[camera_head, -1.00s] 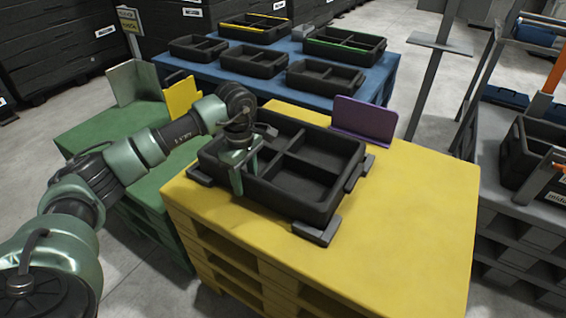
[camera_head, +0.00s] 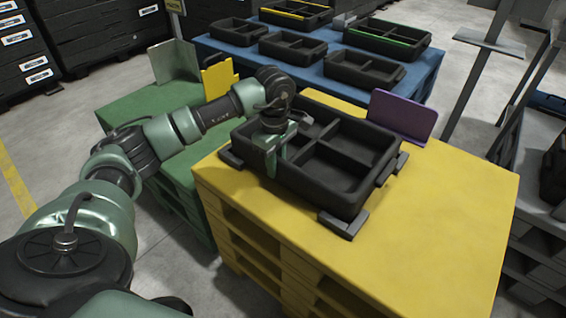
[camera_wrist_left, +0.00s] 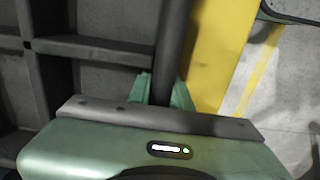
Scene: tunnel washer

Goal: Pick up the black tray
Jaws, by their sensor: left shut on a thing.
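The black tray (camera_head: 330,172), divided into compartments, is over the yellow pallet stack (camera_head: 440,220) in the head view. My left gripper (camera_head: 273,158) is at the tray's near-left wall, shut on it, with one finger showing outside the wall. In the left wrist view the tray wall (camera_wrist_left: 173,45) runs between the green fingers (camera_wrist_left: 163,90), and inner dividers (camera_wrist_left: 95,48) show to the left. Whether the tray is clear of its dark corner supports, I cannot tell. My right gripper is not in view.
A purple plate (camera_head: 402,116) stands behind the tray. A green pallet (camera_head: 150,108) with a yellow plate (camera_head: 218,77) and a grey plate (camera_head: 174,62) is at left. A blue pallet (camera_head: 310,82) with several smaller black trays is behind. Bare yellow surface lies to the right.

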